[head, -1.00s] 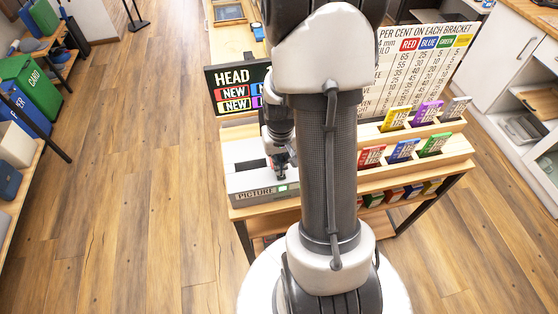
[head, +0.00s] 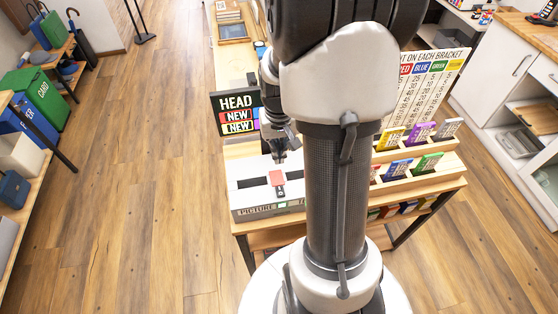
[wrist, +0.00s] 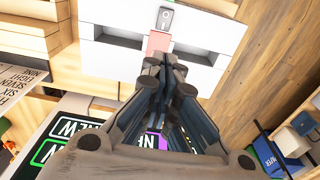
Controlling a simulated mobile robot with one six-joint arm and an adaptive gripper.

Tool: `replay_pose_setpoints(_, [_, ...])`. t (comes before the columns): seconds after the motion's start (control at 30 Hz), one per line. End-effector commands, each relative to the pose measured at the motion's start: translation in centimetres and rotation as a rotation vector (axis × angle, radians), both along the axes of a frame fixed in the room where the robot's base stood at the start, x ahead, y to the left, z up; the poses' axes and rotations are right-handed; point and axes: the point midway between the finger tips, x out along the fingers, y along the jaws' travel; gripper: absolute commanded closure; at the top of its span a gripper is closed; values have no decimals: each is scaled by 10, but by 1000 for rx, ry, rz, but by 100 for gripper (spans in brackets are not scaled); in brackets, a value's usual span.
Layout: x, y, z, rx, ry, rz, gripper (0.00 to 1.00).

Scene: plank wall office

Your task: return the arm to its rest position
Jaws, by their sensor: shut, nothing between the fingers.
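My gripper (head: 280,157) is in the head view left of my large arm links, above the white box with dark slots. It also shows in the wrist view (wrist: 158,65), with its fingers together and nothing between them. The white box (head: 248,198) stands on the wooden bench and bears the word "PICTURE" on its front. A red piece with a black rocker switch (head: 280,191) is on the box, just below the gripper and apart from it. My upper arm links cover part of the bench and chart.
Coloured cards stand in a wooden rack (head: 443,163) on the right, before a large chart (head: 437,85). The floor (head: 150,200) on the left is clear. Green and blue bins (head: 36,92) stand at far left.

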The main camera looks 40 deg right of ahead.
Motion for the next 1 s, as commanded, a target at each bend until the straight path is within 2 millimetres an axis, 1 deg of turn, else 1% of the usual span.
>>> replay_pose_setpoints(0.03, [1, -1, 7, -1, -2, 0, 100])
replay_pose_setpoints(0.17, [2, -1, 13, -1, -1, 0, 100])
replay_pose_setpoints(0.8, [2, 0, 15, -1, -2, 3, 100])
replay_pose_setpoints(0.87, [3, 5, 20, -5, -9, 14, 100])
replay_pose_setpoints(0.93, [3, 16, 32, -15, -24, 39, 100])
replay_pose_setpoints(0.97, [4, 23, 39, -21, -34, 54, 100])
replay_pose_setpoints(1.0, [3, 34, 50, -28, -49, 78, 100])
